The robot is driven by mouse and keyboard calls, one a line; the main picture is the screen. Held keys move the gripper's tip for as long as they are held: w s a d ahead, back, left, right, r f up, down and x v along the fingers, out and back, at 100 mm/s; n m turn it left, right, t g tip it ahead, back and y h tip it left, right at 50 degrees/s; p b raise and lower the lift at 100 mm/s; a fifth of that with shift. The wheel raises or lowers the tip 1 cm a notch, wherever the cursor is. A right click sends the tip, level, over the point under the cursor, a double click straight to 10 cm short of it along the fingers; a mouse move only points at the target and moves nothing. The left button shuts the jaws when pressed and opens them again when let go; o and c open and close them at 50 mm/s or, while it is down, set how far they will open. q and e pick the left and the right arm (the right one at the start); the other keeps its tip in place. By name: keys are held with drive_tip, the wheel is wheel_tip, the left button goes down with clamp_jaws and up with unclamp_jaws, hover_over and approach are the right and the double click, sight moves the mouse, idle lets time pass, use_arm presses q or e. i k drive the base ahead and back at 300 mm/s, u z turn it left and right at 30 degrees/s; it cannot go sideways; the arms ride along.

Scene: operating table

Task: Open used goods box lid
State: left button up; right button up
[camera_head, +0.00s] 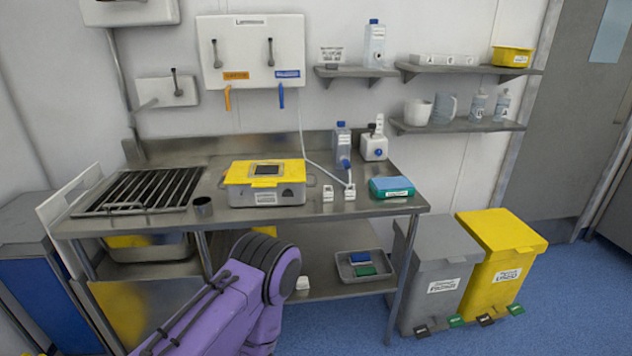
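The lid lies on top of the box and looks shut. A dark panel is on the lid, and the box's front label is too small to read. It is the likeliest used goods box, but I cannot confirm this. A purple arm of mine (235,300) comes in from the bottom, in front of the table and below the box. Neither of my grippers shows.
A grey bin (432,268) and a yellow bin (500,255) stand on the right. The floor before them is clear.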

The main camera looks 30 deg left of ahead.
sight(259, 172)
drive_tip(key=z, duration=0.1)
drive_tip(key=i, duration=0.7)
drive_tip(key=u, duration=0.8)
drive_tip(key=i, duration=0.5)
drive_tip(key=u, duration=0.6)
